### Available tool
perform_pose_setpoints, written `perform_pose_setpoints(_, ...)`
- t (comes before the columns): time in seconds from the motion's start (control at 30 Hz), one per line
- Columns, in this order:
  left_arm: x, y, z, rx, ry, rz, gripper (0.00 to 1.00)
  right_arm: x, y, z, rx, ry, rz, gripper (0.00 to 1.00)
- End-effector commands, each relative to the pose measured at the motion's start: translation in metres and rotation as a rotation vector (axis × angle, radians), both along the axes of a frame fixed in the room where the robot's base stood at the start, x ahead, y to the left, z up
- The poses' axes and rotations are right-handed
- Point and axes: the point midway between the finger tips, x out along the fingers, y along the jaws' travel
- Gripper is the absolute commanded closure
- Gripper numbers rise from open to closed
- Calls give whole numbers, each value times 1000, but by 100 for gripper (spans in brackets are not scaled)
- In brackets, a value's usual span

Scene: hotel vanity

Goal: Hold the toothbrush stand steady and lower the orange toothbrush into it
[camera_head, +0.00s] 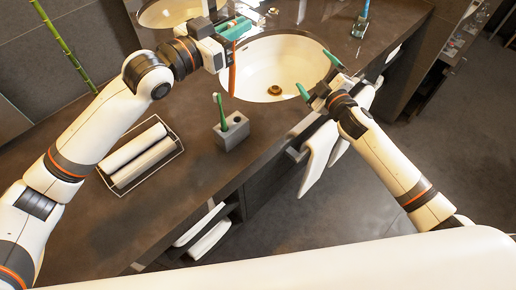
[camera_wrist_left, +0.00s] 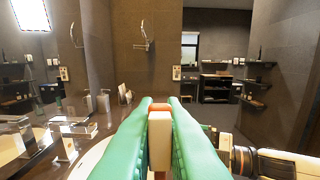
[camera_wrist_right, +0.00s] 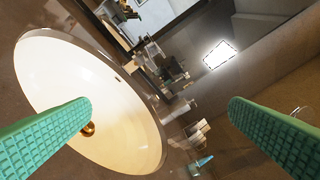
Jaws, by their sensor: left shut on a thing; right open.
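The grey toothbrush stand (camera_head: 234,133) stands upright on the dark counter in front of the basin, with a green toothbrush (camera_head: 218,106) in it. My left gripper (camera_head: 236,29) is above the basin's left rim, shut on the orange toothbrush (camera_head: 232,78), which hangs down nearly upright, behind and above the stand and apart from it. In the left wrist view the orange toothbrush (camera_wrist_left: 159,135) shows as an orange and cream piece between the green fingers. My right gripper (camera_head: 317,75) is open and empty at the basin's right edge, to the right of the stand and not touching it.
The white basin (camera_head: 285,62) lies behind the stand. A wire tray (camera_head: 117,187) with rolled white towels is on the counter to the left. A blue bottle (camera_head: 360,27) stands at the back right. The counter between tray and stand is clear.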

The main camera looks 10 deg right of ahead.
Motion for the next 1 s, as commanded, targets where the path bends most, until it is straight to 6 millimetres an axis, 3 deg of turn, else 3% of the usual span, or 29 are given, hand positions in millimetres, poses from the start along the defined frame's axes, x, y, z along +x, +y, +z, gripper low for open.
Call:
perform_pose_setpoints(0.1,0,0,0,0,0,0,100,-38,54,-36,206,85,122,0)
perform_pose_setpoints(0.3,0,0,0,0,0,0,100,-105,129,-73,562,233,275,0)
perform_pose_setpoints(0.4,0,0,0,0,0,0,100,-133,155,-81,710,293,324,0)
perform_pose_setpoints(0.53,0,0,0,0,0,0,100,-156,175,-84,838,342,361,0)
perform_pose_setpoints(0.73,0,0,0,0,0,0,100,-160,188,-84,899,364,378,0)
perform_pose_setpoints(1.0,0,0,0,0,0,0,100,-122,215,-84,897,362,377,0)
